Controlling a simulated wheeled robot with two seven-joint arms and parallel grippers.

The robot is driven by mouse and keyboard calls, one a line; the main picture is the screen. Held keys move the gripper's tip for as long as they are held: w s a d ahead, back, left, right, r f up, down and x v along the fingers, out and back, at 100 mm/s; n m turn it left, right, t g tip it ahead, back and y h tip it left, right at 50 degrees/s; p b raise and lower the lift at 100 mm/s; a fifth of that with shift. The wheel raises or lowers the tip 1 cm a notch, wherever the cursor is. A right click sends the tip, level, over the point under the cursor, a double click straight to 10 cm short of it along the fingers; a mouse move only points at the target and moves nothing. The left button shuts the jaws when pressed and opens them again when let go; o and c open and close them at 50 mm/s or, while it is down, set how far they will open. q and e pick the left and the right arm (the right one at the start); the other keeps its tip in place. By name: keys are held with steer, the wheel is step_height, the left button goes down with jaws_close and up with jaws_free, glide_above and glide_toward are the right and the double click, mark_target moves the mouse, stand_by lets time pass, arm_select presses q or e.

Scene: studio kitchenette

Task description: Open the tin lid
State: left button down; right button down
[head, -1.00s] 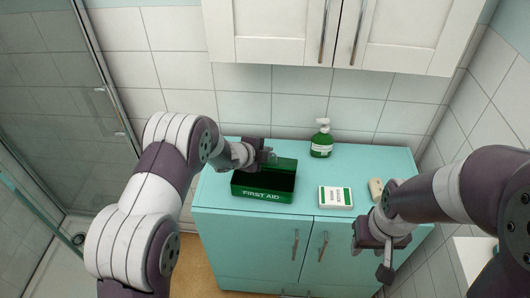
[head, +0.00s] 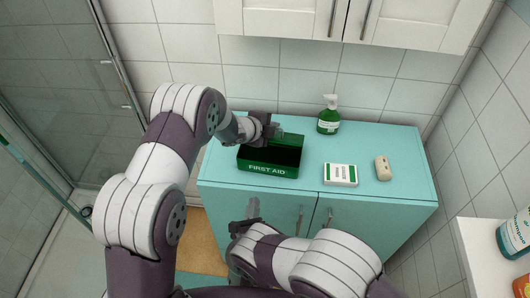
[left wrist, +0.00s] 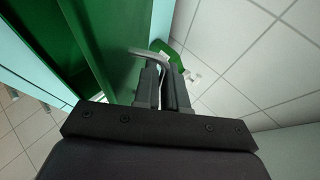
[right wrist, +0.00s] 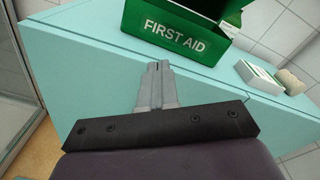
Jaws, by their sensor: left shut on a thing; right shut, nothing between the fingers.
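The green first aid tin (head: 268,168) stands on the turquoise cabinet top, its dark inside showing. Its lid (head: 292,141) is raised at the back of the tin. My left gripper (head: 275,130) is at the lid's upper left. In the left wrist view my left gripper (left wrist: 163,82) is shut on a bent metal handle (left wrist: 153,53) beside the green lid (left wrist: 110,40). My right gripper (head: 252,208) is shut and empty, low in front of the cabinet. In the right wrist view its fingertips (right wrist: 158,66) are together, apart from the tin (right wrist: 175,32).
A green pump bottle (head: 328,116) stands behind and right of the tin. White wall cupboards (head: 280,20) hang above.

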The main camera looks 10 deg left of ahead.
arm_select(q)
steer(key=shift+w, duration=0.1)
arm_select(e)
step_height(320, 180, up, 5)
steer(key=m+t+h, duration=0.2)
steer(key=m+t, duration=0.1)
steer(key=m, duration=0.4)
arm_select(q)
steer(key=shift+r, duration=0.1)
arm_select(e)
steer(key=x, duration=1)
steer(key=shift+w+d+f, duration=0.15)
steer(key=shift+w+d, duration=0.25)
steer(key=shift+w+r, duration=0.45)
steer(key=shift+r, duration=0.35)
steer(key=shift+w+r, duration=0.45)
steer(key=shift+r, duration=0.3)
